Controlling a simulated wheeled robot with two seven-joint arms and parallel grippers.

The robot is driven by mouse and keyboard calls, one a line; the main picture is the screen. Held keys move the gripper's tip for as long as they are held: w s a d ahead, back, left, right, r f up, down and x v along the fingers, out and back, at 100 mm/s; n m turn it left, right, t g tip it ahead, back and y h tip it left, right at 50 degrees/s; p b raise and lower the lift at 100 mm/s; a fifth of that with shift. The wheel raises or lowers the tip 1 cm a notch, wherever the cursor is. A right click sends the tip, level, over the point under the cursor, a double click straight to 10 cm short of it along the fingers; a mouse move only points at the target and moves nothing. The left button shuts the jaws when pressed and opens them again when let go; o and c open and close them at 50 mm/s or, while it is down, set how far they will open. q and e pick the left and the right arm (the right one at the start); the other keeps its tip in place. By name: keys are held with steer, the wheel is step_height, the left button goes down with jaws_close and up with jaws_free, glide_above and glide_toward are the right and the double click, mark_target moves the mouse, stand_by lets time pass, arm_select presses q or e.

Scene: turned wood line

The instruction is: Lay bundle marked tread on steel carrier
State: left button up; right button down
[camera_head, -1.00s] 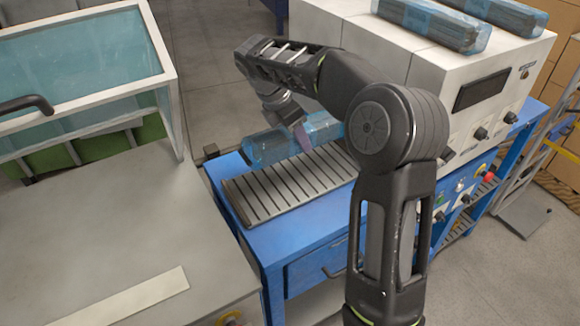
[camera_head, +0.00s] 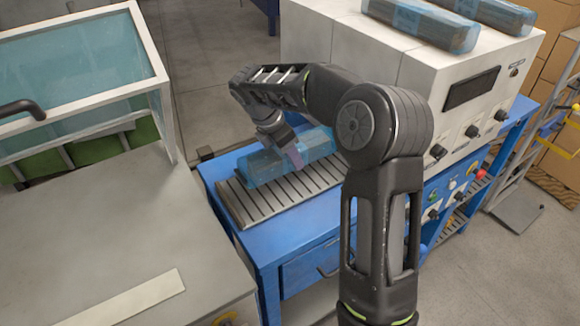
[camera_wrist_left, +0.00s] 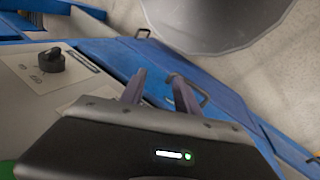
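A blue-wrapped bundle (camera_head: 262,168) is in the head view, over the back part of the slatted grey steel carrier (camera_head: 262,208). I cannot tell whether its underside touches the slats. No marking on it can be read. My right gripper (camera_head: 292,154) comes down on the bundle from above and holds it. One mauve finger shows against the near side; the other is hidden. My left gripper (camera_wrist_left: 158,88) shows only in the left wrist view, with its two fingers apart and nothing between them.
The carrier lies on a blue bench (camera_head: 290,235) beside a white machine (camera_head: 400,70) with knobs. Two more wrapped bundles, one at the left (camera_head: 422,22) and one at the right (camera_head: 497,14), lie on top of it. A grey table (camera_head: 110,220) with a glazed guard (camera_head: 75,65) stands left.

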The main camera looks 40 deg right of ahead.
mark_target(274, 154)
steer(key=shift+f, duration=2.3)
steer(key=c, duration=0.6)
jaws_free()
steer(key=shift+f, duration=0.15)
steer(key=v, duration=1.2)
steer(key=shift+r+p, duration=0.25)
steer(key=shift+p, duration=0.15)
steer(key=shift+f, duration=0.1)
